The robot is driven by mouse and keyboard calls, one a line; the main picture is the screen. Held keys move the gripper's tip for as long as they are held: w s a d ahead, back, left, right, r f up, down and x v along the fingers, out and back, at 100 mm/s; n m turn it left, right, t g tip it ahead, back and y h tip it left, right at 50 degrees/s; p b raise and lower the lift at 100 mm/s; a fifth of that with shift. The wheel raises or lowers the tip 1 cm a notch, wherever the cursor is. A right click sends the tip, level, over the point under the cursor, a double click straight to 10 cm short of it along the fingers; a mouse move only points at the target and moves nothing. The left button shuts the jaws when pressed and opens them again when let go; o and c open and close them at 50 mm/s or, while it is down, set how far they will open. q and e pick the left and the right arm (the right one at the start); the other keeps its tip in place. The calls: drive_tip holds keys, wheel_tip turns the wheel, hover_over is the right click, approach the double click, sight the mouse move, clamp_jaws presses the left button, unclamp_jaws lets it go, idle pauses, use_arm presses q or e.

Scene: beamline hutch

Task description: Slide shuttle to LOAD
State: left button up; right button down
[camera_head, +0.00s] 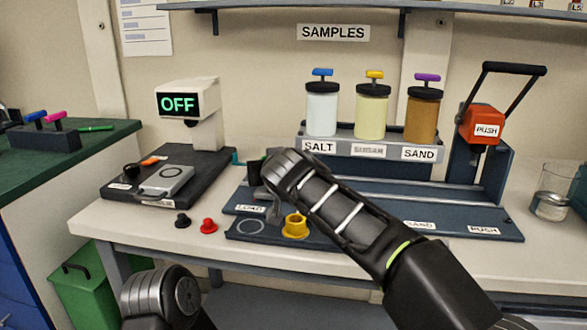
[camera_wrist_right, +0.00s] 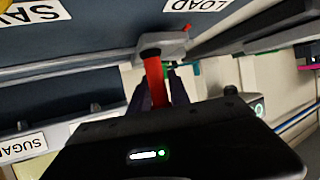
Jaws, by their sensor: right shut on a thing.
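The shuttle is a small grey block (camera_wrist_right: 176,45) with an upright red handle (camera_wrist_right: 153,78), seen in the right wrist view. My right gripper (camera_wrist_right: 157,88) is shut on the red handle, with a dark finger on each side. The LOAD label (camera_wrist_right: 208,4) shows close by at the top of that view. In the head view the LOAD label (camera_head: 250,209) is at the left end of the dark blue rail board (camera_head: 375,228). My right arm covers most of the shuttle there. Only a part of my left arm shows at the lower left; its gripper is out of view.
A yellow funnel-like piece (camera_head: 296,228) stands at the board's front left. Red (camera_head: 208,226) and black (camera_head: 182,220) knobs are left of it. Sample jars (camera_head: 371,108) stand behind the rail. A red PUSH unit (camera_head: 481,124) and a glass beaker (camera_head: 553,190) are at right.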

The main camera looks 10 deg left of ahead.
drive_tip(key=shift+a, duration=0.4)
drive_tip(key=shift+s, duration=0.1)
drive_tip(key=shift+a+r, duration=0.1)
drive_tip(key=c, duration=1.4)
unclamp_jaws()
drive_tip(key=shift+a, duration=0.15)
drive_tip(key=shift+o, duration=0.2)
drive_tip(key=shift+s+d, duration=0.15)
drive_tip(key=shift+d, duration=0.05)
drive_tip(key=b+v, duration=0.1)
drive_tip(key=v, duration=0.6)
drive_tip(key=shift+s+b, duration=0.15)
drive_tip(key=shift+b, duration=0.15)
